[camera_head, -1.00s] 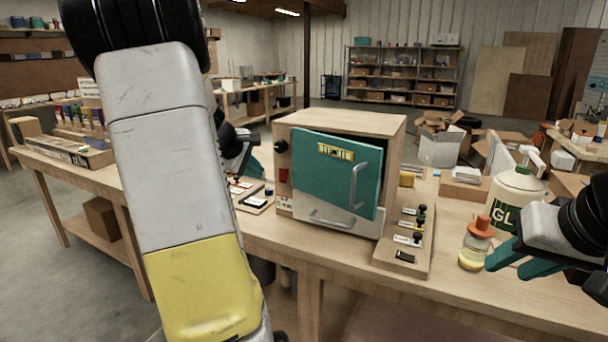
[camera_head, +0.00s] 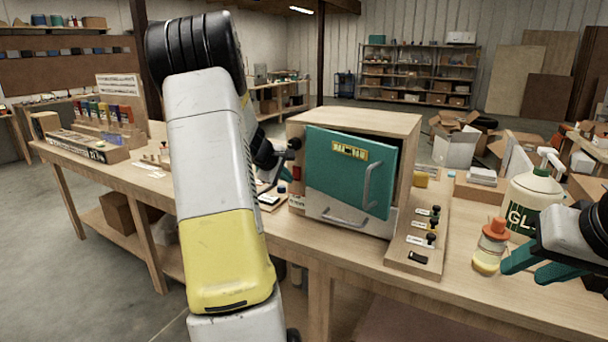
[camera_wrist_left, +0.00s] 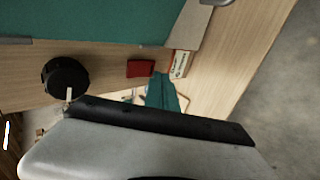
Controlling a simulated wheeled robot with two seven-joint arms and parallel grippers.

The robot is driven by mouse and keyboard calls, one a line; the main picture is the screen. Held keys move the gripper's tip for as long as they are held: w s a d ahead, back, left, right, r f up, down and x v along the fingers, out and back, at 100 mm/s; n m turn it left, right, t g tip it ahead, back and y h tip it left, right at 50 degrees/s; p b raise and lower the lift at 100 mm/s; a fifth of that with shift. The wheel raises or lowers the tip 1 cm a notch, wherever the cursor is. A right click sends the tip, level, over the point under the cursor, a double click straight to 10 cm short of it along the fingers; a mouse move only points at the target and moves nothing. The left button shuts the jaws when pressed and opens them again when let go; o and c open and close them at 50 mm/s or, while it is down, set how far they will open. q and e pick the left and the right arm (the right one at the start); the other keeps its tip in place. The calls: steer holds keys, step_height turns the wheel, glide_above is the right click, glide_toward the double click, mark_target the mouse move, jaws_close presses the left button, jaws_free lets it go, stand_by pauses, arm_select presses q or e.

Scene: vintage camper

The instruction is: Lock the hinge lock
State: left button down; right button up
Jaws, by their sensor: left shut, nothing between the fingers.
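A wooden box (camera_head: 340,121) with a teal door (camera_head: 345,180) stands on the workbench. The door is ajar, with a dark gap at its right side. A black knob (camera_head: 294,143) and a red piece (camera_head: 297,172) are on the box's left side; the left wrist view also shows the knob (camera_wrist_left: 66,77) and red piece (camera_wrist_left: 140,68). I cannot tell which part is the hinge lock. My left gripper (camera_wrist_left: 165,95) is shut and empty, just below the red piece in the wrist view and apart from the knob. My arm partly hides it in the head view. My right gripper (camera_head: 535,267) is open and empty.
A board with black-knobbed switches (camera_head: 420,240) lies right of the box. An orange-capped bottle (camera_head: 490,249) and a glue jug (camera_head: 535,195) stand close to my right gripper. The front bench strip below the box is clear.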

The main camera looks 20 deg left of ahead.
mark_target(296, 174)
arm_select(q)
steer(key=shift+w+d+f, duration=0.1)
steer(key=shift+w+f, duration=0.05)
steer(key=shift+w, duration=1.05)
steer(key=shift+w+f, duration=0.1)
steer(key=shift+w, duration=0.05)
steer(key=shift+w+r, duration=0.1)
steer(key=shift+r, duration=0.8)
